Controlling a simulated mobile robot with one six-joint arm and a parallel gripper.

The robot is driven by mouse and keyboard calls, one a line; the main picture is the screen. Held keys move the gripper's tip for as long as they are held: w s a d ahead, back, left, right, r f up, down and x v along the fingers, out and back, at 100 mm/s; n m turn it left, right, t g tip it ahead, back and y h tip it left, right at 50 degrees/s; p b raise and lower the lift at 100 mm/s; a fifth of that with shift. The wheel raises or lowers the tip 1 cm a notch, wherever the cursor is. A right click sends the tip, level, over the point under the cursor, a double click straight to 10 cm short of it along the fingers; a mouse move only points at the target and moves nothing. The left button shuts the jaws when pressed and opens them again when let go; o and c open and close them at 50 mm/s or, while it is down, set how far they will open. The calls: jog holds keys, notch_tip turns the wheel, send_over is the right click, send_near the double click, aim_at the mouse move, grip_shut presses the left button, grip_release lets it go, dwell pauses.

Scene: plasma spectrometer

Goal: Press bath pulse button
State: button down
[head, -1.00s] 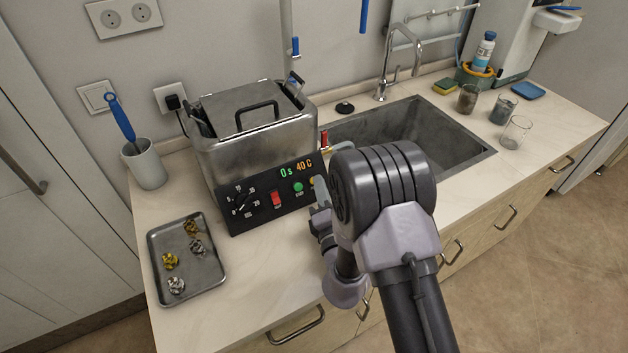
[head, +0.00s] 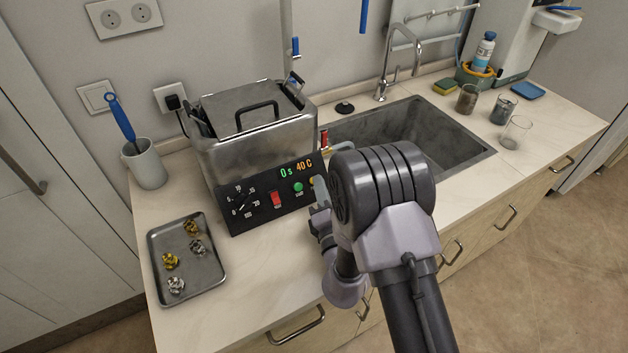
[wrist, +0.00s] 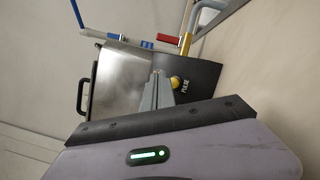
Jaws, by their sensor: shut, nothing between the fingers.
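The metal ultrasonic bath (head: 258,150) stands on the counter with its lid on. Its black front panel (head: 240,217) has a dial, a red switch (head: 277,200), a green button (head: 298,187) and a display reading 0 s and 40 C. The yellow pulse button (wrist: 176,84), labelled PULSE, shows in the wrist view. In the head view it is mostly hidden behind my arm. My gripper (wrist: 157,76) is shut and empty, its tips close to the panel and just left of the yellow button in the wrist view. I cannot tell whether they touch the panel.
A cup with a blue-handled brush (head: 122,118) stands at left. A red-handled valve (head: 324,138) is beside the bath. The sink (head: 462,140) is to the right.

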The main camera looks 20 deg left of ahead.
jog(key=shift+w+a+f, duration=0.2)
jog(key=shift+w+a+f, duration=0.2)
jog(key=shift+a+f, duration=0.05)
jog(key=shift+f, duration=0.05)
dwell(0.8)
jog(key=shift+r, duration=0.1)
jog(key=shift+s+d+r+p, duration=0.35)
jog(key=shift+s+d+r, duration=0.1)
jog(key=shift+d, duration=0.05)
jog(key=s+d+r, duration=0.1)
jog(key=s+d+r+p, duration=0.1)
jog(key=d+r, duration=0.1)
jog(key=shift+s, duration=0.25)
dwell(0.5)
